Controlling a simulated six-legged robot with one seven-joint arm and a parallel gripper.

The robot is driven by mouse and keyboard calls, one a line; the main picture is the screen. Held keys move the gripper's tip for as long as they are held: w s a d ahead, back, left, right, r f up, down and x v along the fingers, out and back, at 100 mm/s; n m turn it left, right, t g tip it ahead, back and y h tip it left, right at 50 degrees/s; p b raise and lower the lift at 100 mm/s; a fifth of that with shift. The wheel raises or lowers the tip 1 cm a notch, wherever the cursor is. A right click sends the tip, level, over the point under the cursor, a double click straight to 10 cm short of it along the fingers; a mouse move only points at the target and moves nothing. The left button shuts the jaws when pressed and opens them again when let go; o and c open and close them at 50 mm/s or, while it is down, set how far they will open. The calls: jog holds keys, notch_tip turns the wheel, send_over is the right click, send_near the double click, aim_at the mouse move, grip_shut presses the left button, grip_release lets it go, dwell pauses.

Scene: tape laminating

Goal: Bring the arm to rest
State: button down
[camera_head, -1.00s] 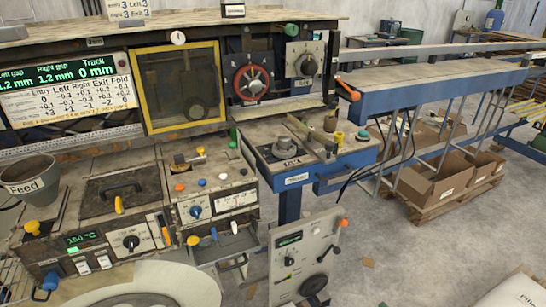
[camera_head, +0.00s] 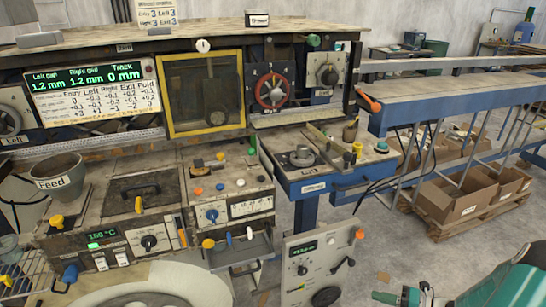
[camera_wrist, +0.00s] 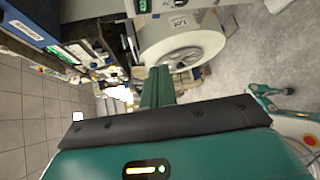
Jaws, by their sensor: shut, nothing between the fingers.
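My gripper (camera_wrist: 158,76) shows in the wrist view as teal fingers close together, reaching past a black padded bar. It is shut and nothing shows between the fingers. It points out over the floor toward a large white roll (camera_wrist: 185,48), apart from it as far as I can tell. In the head view, teal parts of my own body show at the lower right corner, clear of the machine. The gripper's fingertips cannot be made out there.
The laminating machine's control bench (camera_head: 140,205) fills the left. A blue side table (camera_head: 312,184) and a grey handwheel panel (camera_head: 318,262) stand right of it. Cardboard boxes (camera_head: 455,200) sit on a pallet at the right. Grey floor (camera_head: 400,252) lies open before them.

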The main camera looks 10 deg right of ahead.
jog(key=a+r+n+g+h, duration=0.5)
jog(key=a+r+n+g, duration=0.4)
jog(key=a+r+n, duration=0.95)
jog(key=s+a+r+n+t+h, duration=0.2)
jog(key=s+r+n, duration=0.3)
jog(key=n, duration=0.7)
jog(key=s+a+r+n+t+h, duration=0.2)
jog(key=s+a+r+n+h, duration=0.2)
jog(key=r+n, duration=0.5)
jog(key=shift+s+a+r+n+t+h, duration=0.4)
jog(key=shift+s+a+n, duration=0.45)
jog(key=shift+n, duration=0.7)
